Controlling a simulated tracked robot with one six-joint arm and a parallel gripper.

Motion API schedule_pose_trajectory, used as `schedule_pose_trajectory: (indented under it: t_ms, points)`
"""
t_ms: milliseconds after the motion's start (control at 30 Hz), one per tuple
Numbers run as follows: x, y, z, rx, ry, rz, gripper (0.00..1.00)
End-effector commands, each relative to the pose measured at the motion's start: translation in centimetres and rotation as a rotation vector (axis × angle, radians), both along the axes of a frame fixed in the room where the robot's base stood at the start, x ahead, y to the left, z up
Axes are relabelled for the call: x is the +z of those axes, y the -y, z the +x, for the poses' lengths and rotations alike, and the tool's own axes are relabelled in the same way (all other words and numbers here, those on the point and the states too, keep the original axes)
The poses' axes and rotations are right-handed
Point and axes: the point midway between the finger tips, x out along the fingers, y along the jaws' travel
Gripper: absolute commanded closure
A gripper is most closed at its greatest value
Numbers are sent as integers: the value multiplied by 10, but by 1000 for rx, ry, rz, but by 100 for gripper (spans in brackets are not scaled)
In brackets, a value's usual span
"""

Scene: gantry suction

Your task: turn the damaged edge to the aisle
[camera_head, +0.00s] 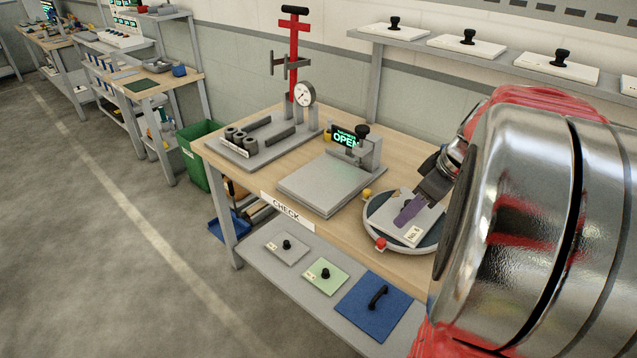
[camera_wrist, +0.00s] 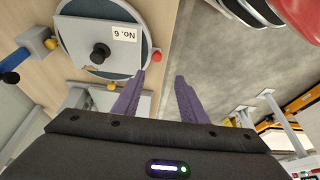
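A white plate (camera_head: 432,217) labelled No. 6 lies on a round turntable (camera_head: 376,208) at the right of the workbench. In the wrist view the plate (camera_wrist: 75,40) shows a black knob (camera_wrist: 100,53) and its label. My gripper (camera_head: 404,219) appears over the plate in the head view. In the wrist view my gripper (camera_wrist: 160,77) has its purple fingers apart, nothing between them, with the red knob just beyond the tips.
A grey fixture with a flat plate (camera_head: 325,185) and an OPEN display (camera_head: 344,139) stands left of the turntable. A gauge stand (camera_head: 293,60) is farther left. The lower shelf holds a blue panel (camera_head: 360,309) and smaller plates. The aisle floor (camera_head: 130,270) is clear.

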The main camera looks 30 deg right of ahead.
Motion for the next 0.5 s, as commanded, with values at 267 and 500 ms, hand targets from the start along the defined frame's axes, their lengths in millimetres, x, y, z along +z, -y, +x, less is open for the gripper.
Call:
schedule_pose_trajectory:
  t_ms: [267,500]
  points:
    - [-2,11,-3,11,9,-1,61]
    - [-4,10,-2,11,8,0,61]
